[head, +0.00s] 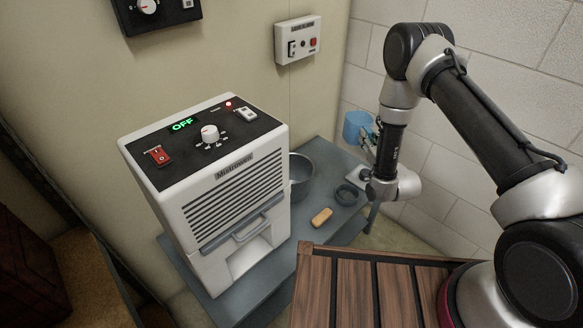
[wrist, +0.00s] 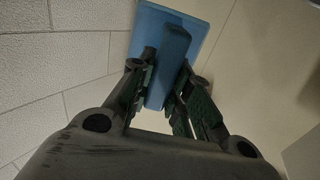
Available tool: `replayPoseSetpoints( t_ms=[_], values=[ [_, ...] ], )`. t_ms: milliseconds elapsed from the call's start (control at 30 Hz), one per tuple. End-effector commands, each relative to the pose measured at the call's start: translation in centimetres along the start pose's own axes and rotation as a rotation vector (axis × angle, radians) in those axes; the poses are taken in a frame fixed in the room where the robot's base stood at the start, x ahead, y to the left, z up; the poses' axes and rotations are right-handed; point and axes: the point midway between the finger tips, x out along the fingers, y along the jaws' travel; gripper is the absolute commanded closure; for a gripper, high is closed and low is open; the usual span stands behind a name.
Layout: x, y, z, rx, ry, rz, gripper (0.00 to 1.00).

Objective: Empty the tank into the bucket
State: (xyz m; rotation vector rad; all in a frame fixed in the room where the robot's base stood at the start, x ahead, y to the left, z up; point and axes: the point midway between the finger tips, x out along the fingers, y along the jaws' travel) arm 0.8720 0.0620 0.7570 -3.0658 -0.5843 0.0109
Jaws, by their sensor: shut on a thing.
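My gripper (head: 367,143) is raised above the right end of the bench, shut on a blue thing (head: 357,125). In the wrist view, the fingers (wrist: 164,78) close on a raised bar of this blue thing (wrist: 196,28), which has a flat, rectangular face. I cannot tell whether it is the tank. The white machine (head: 238,205) stands on the bench; its display reads OFF and a red light shows. It has a grey handle (head: 250,229) on its lower front above a recess. A grey round vessel (head: 302,187), possibly the bucket, stands behind the machine, partly hidden.
On the grey bench (head: 318,235) lie a tan block (head: 322,217) and a dark round dish (head: 347,194). A small pale object (head: 358,175) is near the wall. A slatted wooden top (head: 345,290) is in front. Control boxes (head: 298,40) hang on the wall.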

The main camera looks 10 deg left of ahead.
Motion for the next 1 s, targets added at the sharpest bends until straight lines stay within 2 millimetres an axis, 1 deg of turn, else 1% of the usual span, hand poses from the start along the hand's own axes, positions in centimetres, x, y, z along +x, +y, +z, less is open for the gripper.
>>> replayPoseSetpoints(
  t_ms=[33,200,300,400,500,600,1000],
  values=[
    [0.8,-1.2,1.6,-0.001,-0.002,-0.037,1.00],
    [3.2,-4.8,6.0,-0.009,0.001,-0.155,1.00],
    [3.9,-6.6,7.9,-0.013,0.003,-0.209,1.00],
    [4.4,-7.7,9.2,-0.017,0.004,-0.245,1.00],
    [4.6,-8.3,9.8,-0.021,0.005,-0.263,1.00],
    [4.7,-8.5,10.0,-0.022,0.005,-0.271,1.00],
    [4.5,-8.7,9.8,-0.052,0.011,-0.270,1.00]
  ],
)
